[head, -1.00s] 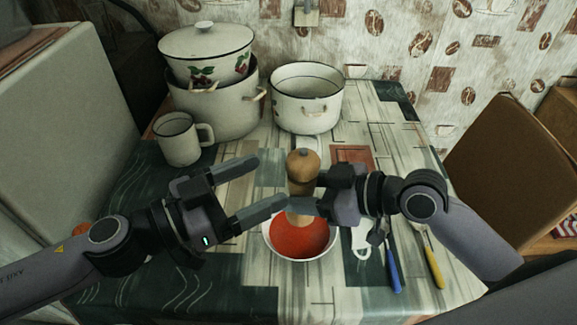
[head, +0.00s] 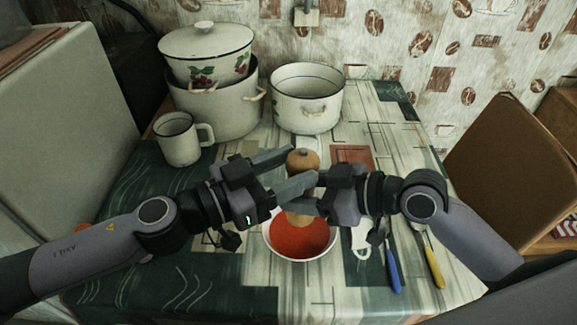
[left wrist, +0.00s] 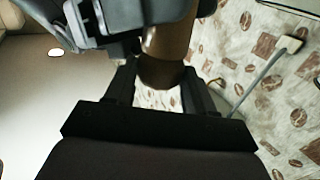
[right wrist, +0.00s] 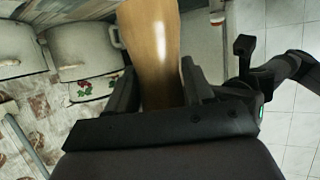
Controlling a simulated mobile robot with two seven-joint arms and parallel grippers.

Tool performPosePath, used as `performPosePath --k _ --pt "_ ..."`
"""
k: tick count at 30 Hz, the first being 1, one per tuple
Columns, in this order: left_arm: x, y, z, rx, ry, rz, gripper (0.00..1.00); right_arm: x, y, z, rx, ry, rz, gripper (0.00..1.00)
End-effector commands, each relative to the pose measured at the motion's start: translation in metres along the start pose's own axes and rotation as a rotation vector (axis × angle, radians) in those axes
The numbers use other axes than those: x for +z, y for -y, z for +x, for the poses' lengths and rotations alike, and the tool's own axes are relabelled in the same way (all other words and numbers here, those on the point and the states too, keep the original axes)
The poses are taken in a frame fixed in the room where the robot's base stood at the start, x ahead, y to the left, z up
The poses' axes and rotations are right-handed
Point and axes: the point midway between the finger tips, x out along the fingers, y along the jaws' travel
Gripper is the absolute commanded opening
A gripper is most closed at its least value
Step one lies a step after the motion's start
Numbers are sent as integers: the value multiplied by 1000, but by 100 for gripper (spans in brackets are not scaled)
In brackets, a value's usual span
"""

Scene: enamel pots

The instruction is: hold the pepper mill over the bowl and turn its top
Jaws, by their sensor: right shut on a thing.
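The wooden pepper mill (head: 303,159) stands upright over the front of the table, its lower end above the bowl. The white bowl (head: 299,240) holds something red. My right gripper (head: 312,190) is shut on the mill's body, which shows between its fingers in the right wrist view (right wrist: 152,50). My left gripper (head: 300,166) is open, with its fingers on either side of the mill near its top. In the left wrist view, the mill (left wrist: 162,72) is between these fingers. The fingers hide much of the mill's middle in the head view.
A white mug (head: 178,140), a large pot (head: 215,107) with a lidded pot (head: 205,55) on it, and an open pot (head: 307,100) stand at the back. Blue-handled (head: 393,270) and yellow-handled cutlery (head: 433,262) lies right of the bowl.

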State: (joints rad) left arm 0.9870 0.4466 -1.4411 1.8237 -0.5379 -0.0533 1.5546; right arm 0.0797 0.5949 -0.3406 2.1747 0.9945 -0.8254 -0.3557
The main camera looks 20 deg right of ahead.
Motion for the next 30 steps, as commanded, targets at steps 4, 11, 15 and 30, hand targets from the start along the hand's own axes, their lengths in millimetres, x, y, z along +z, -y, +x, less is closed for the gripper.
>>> performPosePath --k 4,11,15,30 --pt "0 0 0 1 0 0 23 -1 0 0 0 -2 -1 15" --pt "2 2 0 38 5 1 23 -1 0 0 1 -2 -1 15" --pt "2 4 1 101 5 3 23 -1 0 0 0 -2 -2 15" --pt "1 13 5 482 -5 3 23 -2 1 0 -1 -5 -1 15"
